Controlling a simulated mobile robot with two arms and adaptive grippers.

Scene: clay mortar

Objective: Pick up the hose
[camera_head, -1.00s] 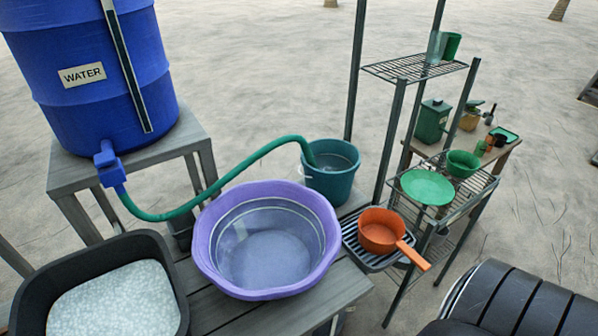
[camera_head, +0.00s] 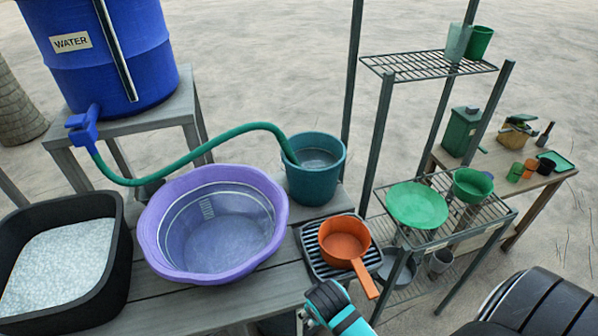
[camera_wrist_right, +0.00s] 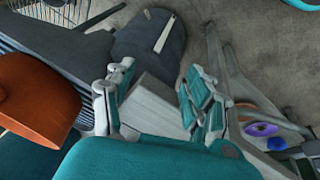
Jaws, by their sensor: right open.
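The green hose (camera_head: 250,127) runs in a curve from the blue tap (camera_head: 84,127) on the water barrel (camera_head: 98,60) to the teal bucket (camera_head: 328,183). Its far end hangs over the bucket's rim, and its tip is hidden inside. My right gripper (camera_head: 318,312) shows only partly at the bottom edge of the head view, below the orange pan and well apart from the hose. In the right wrist view its two fingers (camera_wrist_right: 160,88) are spread, with nothing held between them. The hose cannot be made out there. My left gripper is not in view.
A purple basin (camera_head: 282,205) and a black tub (camera_head: 122,260) of pale material stand on the wooden table left of my right gripper. An orange pan (camera_head: 345,248) lies on a dark rack. A metal shelf (camera_head: 430,66) with green dishes stands to the right.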

